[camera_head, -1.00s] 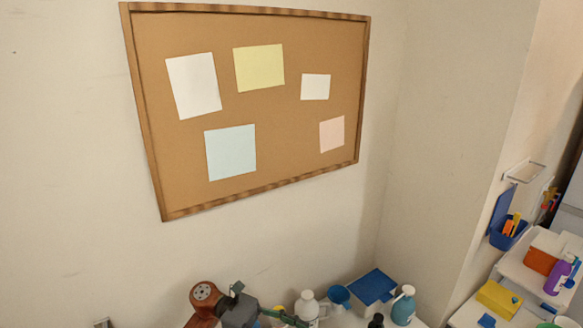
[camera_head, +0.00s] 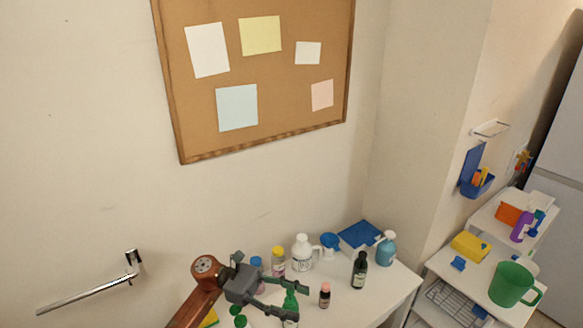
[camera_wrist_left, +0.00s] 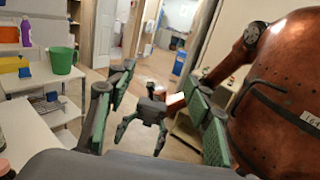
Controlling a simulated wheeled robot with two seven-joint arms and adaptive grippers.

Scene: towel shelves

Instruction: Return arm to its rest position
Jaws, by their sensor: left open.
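My left gripper (camera_head: 300,301) is over the left part of the white table (camera_head: 398,290), among bottles, with its fingers apart and nothing seen between them. Its coppery arm link comes up from the bottom edge. In the left wrist view its two green-padded fingers (camera_wrist_left: 160,85) stand wide apart. Between and beyond them, my right gripper (camera_wrist_left: 141,143) shows with its fingers spread and empty. The right gripper does not show in the head view.
Near the left gripper stand a white jug (camera_head: 302,252), a dark bottle (camera_head: 360,270), a small pink-capped bottle (camera_head: 325,295) and a blue bottle (camera_head: 387,248). A metal bar (camera_head: 85,297) is on the wall at left. A green mug (camera_head: 510,284) stands on the right shelf.

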